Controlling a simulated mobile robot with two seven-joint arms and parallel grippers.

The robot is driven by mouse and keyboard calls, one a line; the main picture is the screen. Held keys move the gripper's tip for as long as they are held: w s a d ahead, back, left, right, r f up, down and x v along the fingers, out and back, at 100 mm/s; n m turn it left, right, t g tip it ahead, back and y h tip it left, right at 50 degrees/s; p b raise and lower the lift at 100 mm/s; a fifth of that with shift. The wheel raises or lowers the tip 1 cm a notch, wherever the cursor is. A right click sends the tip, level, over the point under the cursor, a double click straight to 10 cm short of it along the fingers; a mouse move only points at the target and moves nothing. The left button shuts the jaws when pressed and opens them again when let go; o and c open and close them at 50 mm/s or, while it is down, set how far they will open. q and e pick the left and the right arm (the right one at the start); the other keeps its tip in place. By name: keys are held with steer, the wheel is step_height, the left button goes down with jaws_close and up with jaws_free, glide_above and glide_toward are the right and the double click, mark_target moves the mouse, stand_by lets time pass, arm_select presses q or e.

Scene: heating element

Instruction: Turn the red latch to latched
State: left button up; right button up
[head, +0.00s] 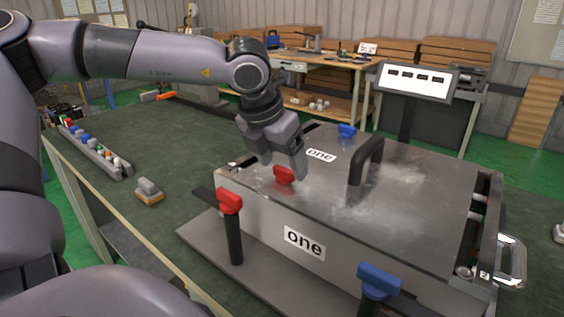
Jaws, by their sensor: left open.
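A metal box (345,200) labelled "one" stands on a grey plate on the green-topped table. A small red piece (284,175) sits on the lid near its left front edge. Another red part (229,201) tops a dark upright post in front of the box, with a dark bar reaching left; I cannot tell which red part is the latch itself. My left gripper (284,165) is open and points down over the red piece on the lid, its fingers close to it. I cannot tell whether they touch it. My right gripper is not in view.
A black handle (366,162) rises from the lid. Blue parts stand at the front right (379,280) and back (347,130) of the box. A rack of small coloured parts (92,148) and an orange-grey block (148,191) lie left. The table between them is clear.

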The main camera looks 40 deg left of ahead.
arm_select(q)
steer(key=shift+w+f, duration=0.2)
steer(key=shift+f, duration=0.3)
steer(key=c, duration=1.1)
steer(key=shift+o, duration=0.2)
